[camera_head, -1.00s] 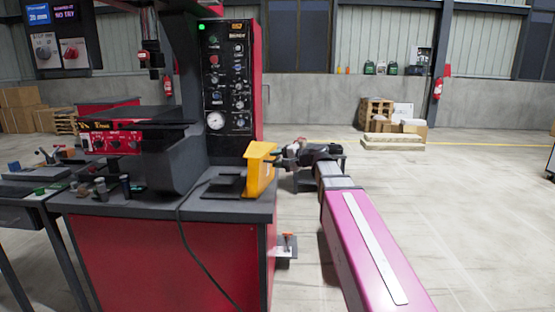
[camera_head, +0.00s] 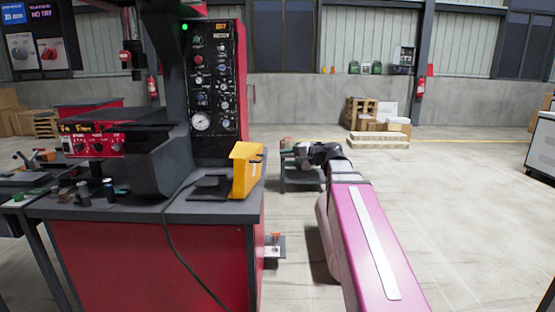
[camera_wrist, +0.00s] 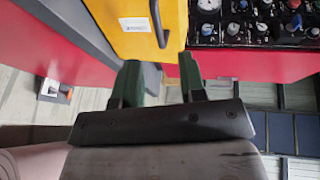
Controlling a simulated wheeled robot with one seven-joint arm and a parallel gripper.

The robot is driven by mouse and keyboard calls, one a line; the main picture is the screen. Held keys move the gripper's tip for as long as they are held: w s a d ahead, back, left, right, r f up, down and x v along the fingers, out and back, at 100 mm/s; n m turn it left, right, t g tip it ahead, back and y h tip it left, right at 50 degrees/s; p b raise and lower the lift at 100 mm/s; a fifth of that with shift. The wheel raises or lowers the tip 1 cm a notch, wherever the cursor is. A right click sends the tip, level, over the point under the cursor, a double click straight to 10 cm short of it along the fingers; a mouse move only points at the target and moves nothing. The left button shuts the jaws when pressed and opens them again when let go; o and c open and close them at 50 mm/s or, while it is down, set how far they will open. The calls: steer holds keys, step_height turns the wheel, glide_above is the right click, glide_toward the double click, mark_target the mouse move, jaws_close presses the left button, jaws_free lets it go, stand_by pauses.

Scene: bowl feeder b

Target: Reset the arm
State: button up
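My gripper (camera_wrist: 160,64) shows in the wrist view with its two green fingers apart and nothing held between them. In that view it points toward the yellow bowl feeder part (camera_wrist: 148,28) and the black control panel (camera_wrist: 250,22). The fingers are too small to make out there.
The red machine (camera_head: 150,262) with a grey top stands at left, close to my arm. A workbench (camera_head: 22,200) with small parts is further left. A low dark stand (camera_head: 303,184) is behind the gripper end. Pallets and boxes (camera_head: 378,118) stand far back.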

steer(key=shift+s+d, duration=0.2)
steer(key=shift+d, duration=0.15)
steer(key=s+f+n+g+h, duration=0.1)
steer(key=s+f+g+h, duration=0.15)
steer(key=f, duration=0.85)
steer(key=s+f+g+h, duration=0.1)
steer(key=s+f+h, duration=0.25)
steer(key=f, duration=0.75)
steer(key=s+d+f+n+g+h, duration=0.2)
steer(key=s+d+f+h, duration=0.1)
steer(key=f, duration=0.6)
steer(key=s+d+f+n+g+h, duration=0.1)
steer(key=s+d+f+h, duration=0.3)
steer(key=s+f, duration=0.4)
steer(key=shift+f+n+g+h, duration=0.35)
steer(key=shift+f+n+h, duration=0.15)
